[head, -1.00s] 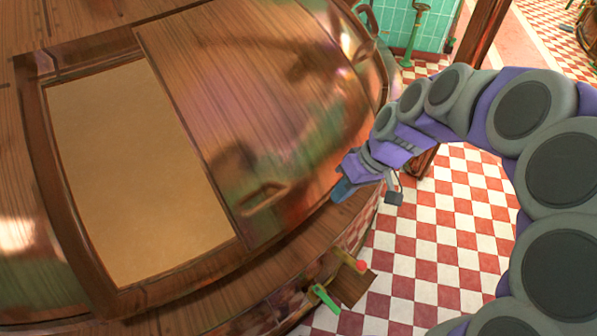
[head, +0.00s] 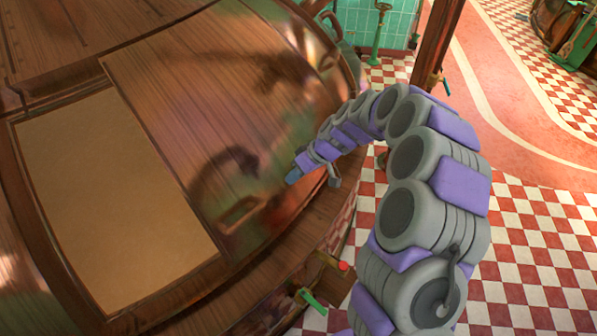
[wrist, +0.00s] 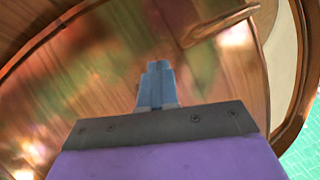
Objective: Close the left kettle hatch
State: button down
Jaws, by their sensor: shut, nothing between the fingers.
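The large copper kettle fills the left of the head view. Its hatch panel (head: 190,110) is a wood-like, shiny sheet standing to the right of a tan rectangular opening (head: 110,200) with a dark frame, so the opening is uncovered. A recessed-looking handle (head: 240,211) sits near the panel's lower right. It seems to be the bar at the top right of the wrist view (wrist: 220,25). My gripper (head: 291,178) is to the right of and slightly above the handle, apart from it. In the wrist view its blue fingers (wrist: 157,72) are together and empty, with the kettle surface beyond.
A wooden ledge (head: 285,245) runs around the kettle's lower edge. A green lever (head: 313,301) and a red knob (head: 344,266) stick out below. A wooden post (head: 436,45) stands at the back. Checkered floor (head: 520,240) is free to the right.

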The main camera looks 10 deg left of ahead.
jog(key=s+a+f, duration=0.3)
jog(key=a+f, duration=0.2)
jog(key=shift+a+b, duration=0.3)
jog(key=shift+a, duration=0.1)
jog(key=shift+s+a, duration=0.1)
jog(key=shift+a, duration=0.05)
